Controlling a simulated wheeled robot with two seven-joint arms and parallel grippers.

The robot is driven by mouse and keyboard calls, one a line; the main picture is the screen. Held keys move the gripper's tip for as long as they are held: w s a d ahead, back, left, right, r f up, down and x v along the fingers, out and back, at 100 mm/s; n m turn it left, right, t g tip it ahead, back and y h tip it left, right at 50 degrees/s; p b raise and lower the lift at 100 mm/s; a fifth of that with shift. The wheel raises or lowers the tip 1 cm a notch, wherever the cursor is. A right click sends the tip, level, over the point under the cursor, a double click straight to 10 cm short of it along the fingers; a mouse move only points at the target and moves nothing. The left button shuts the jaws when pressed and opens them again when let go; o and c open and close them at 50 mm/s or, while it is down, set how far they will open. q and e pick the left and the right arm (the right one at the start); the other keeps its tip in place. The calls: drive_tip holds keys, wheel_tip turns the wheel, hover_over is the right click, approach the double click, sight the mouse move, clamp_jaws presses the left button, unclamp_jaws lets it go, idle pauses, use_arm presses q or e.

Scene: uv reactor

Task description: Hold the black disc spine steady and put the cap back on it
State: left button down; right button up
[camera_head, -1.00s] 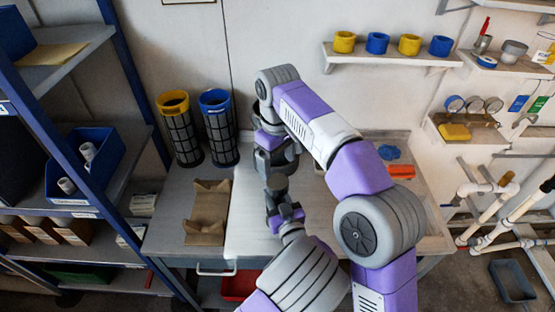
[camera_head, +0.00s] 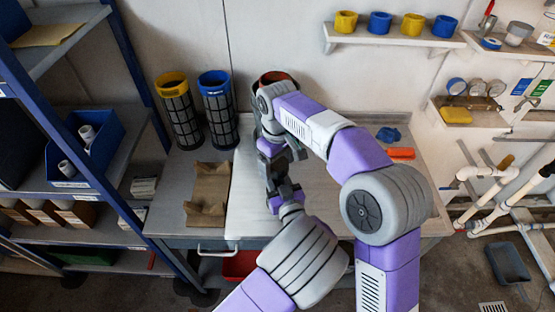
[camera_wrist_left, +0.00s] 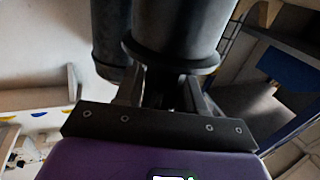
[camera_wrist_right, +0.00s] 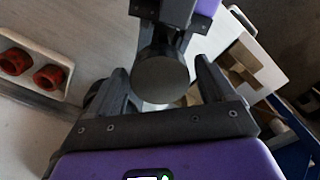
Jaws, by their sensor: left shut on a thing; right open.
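My left gripper (camera_head: 276,181) comes in from the front over the table. It is shut on a dark cylinder, which I take to be the black disc spine. The right wrist view shows the round end of the dark spine (camera_wrist_right: 160,80), and the left wrist view shows a dark flanged cylinder (camera_wrist_left: 180,25) close beyond the left fingers. My right gripper (camera_head: 268,142) is just above and behind the left one. In the right wrist view its open fingers (camera_wrist_right: 163,95) lie on either side of the round end. I cannot tell whether this end is the cap. My arms hide much of the spine.
A yellow-topped cylinder (camera_head: 180,115), a blue-topped cylinder (camera_head: 218,115) and a partly hidden red-rimmed one (camera_head: 274,77) stand at the table's back. A brown cradle (camera_head: 209,192) lies at left. A tray with red rings (camera_wrist_right: 50,77) is beside the right gripper.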

drive_tip(key=shift+c, duration=0.3)
drive_tip(key=c, duration=1)
drive_tip(key=o, duration=1.2)
drive_tip(key=shift+r, duration=3.75)
use_arm(q)
drive_tip(key=c, duration=0.6)
unclamp_jaws()
